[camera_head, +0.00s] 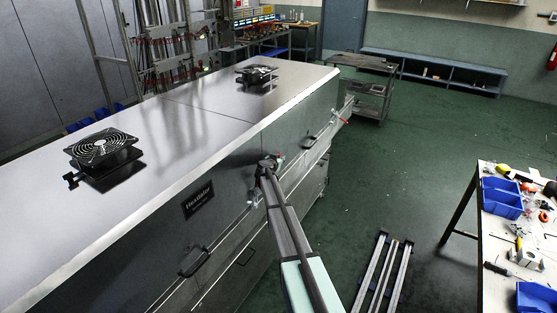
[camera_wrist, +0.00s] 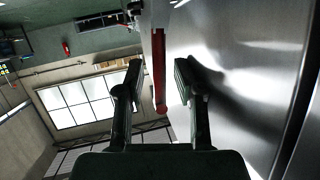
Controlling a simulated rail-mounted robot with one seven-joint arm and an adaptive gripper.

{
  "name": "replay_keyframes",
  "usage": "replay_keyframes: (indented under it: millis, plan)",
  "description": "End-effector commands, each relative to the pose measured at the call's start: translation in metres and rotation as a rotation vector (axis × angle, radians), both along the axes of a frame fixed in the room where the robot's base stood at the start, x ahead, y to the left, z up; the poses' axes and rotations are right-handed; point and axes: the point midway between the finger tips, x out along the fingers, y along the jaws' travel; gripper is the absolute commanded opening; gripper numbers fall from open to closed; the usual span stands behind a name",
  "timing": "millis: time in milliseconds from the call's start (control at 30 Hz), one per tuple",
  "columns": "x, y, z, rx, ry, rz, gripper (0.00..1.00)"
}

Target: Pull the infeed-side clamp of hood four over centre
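The dryer hood (camera_head: 150,165) is a long grey metal box with a dark nameplate on its side. My gripper (camera_head: 270,163) is at the hood's side face near a panel seam. In the wrist view my gripper (camera_wrist: 158,80) is open, with a finger on each side of a red clamp handle (camera_wrist: 159,78). The handle lies between the fingers with gaps visible on both sides. In the head view the clamp at my gripper is mostly hidden. Another red-handled clamp (camera_head: 340,118) shows further along the side, to the right. I cannot tell the hood numbers.
Two fans (camera_head: 103,147) (camera_head: 257,74) sit on the hood top. Dark pull handles (camera_head: 193,262) (camera_head: 310,142) stick out from the side. A white worktable (camera_head: 510,240) with blue bins stands at the right. A trolley (camera_head: 365,85) stands beyond the dryer.

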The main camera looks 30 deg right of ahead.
Motion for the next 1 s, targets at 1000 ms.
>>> replay_keyframes:
  millis: [1000]
  plan:
    - [-0.055,0.051,0.026,0.0,0.0,-0.001,0.4]
